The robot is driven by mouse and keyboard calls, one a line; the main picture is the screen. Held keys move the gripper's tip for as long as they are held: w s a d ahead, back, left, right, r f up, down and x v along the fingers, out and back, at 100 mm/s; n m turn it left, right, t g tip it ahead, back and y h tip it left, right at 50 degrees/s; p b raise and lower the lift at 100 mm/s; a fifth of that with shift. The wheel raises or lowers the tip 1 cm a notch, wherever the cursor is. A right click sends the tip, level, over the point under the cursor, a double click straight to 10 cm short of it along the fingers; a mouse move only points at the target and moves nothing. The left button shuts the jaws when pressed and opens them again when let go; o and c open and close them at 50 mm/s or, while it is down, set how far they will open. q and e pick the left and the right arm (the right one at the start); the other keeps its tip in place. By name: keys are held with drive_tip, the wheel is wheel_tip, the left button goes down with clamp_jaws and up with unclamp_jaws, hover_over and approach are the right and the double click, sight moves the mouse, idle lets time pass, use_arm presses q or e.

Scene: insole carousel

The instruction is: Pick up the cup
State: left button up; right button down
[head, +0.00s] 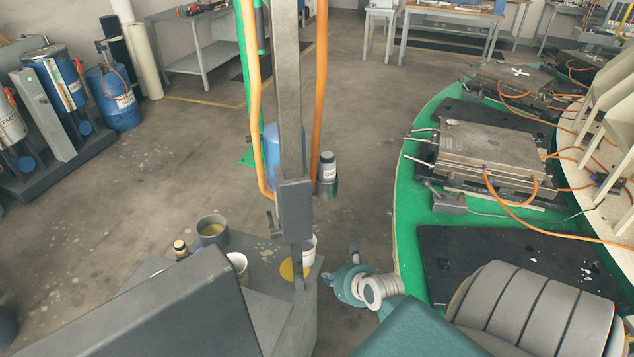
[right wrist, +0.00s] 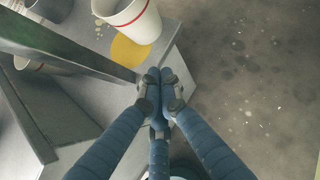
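A white cup (head: 309,246) stands on the grey stand (head: 291,325) beside a yellow patch, partly hidden by a post. In the right wrist view this white cup (right wrist: 130,16) has a red stripe and stands near the table's edge. A second white cup (head: 239,264) stands further left, and shows in the right wrist view (right wrist: 38,66) partly behind a dark bar. My right gripper (head: 347,282) is just right of the stand, apart from both cups. In the right wrist view its blue fingers (right wrist: 160,88) meet at the tips with nothing between them. My left gripper is not in view.
A grey pot (head: 212,231) with yellowish content and a small dark-capped bottle (head: 180,248) stand on the same stand. A grey post (head: 293,205) rises in front of the cup. The green-edged carousel (head: 407,240) lies to the right.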

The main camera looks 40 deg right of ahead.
sight(311, 265)
drive_tip(key=x, duration=0.3)
drive_tip(key=shift+w+d+f, duration=0.1)
drive_tip(key=shift+w+f, duration=0.15)
drive_tip(key=shift+f, duration=0.05)
drive_tip(key=w, duration=0.2)
drive_tip(key=shift+w+d+r, duration=0.15)
drive_tip(key=shift+w+d, duration=0.05)
drive_tip(key=shift+w, duration=0.1)
drive_tip(key=shift+w+d+p, duration=0.1)
drive_tip(key=shift+w+p, duration=0.2)
drive_tip(key=shift+w, duration=0.3)
